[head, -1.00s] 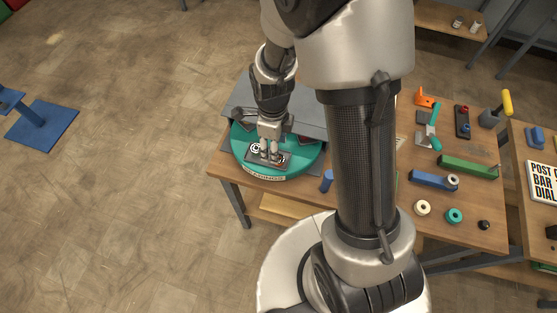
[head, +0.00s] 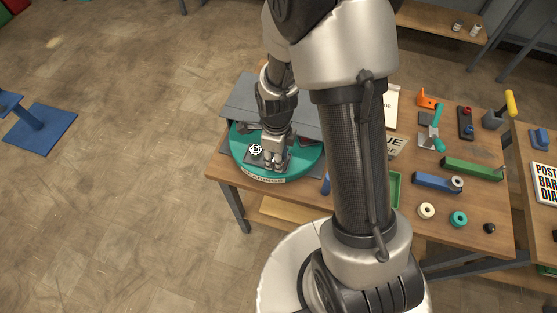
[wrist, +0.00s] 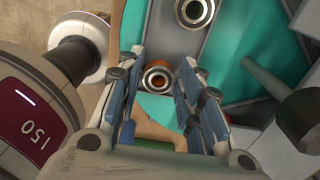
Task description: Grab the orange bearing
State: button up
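A bearing with a steel ring and an orange rim (wrist: 158,79) shows between my fingers in the wrist view. My gripper (wrist: 161,62) is open, with one finger on each side of this bearing and a gap visible. I cannot tell how far the fingertips are above it. A second ringed bearing (wrist: 195,10) sits beyond it on a grey plate, and it also shows left of my gripper in the head view (head: 256,149). The teal round turntable (head: 300,165) carries the plate. In the head view my gripper (head: 273,168) hides the nearer bearing.
The wooden table (head: 478,215) holds a blue block (head: 432,182), a green block (head: 472,168), a cream ring (head: 426,211) and a teal ring (head: 459,219). Open floor lies left of the table.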

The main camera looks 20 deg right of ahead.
jog(key=c, duration=0.7)
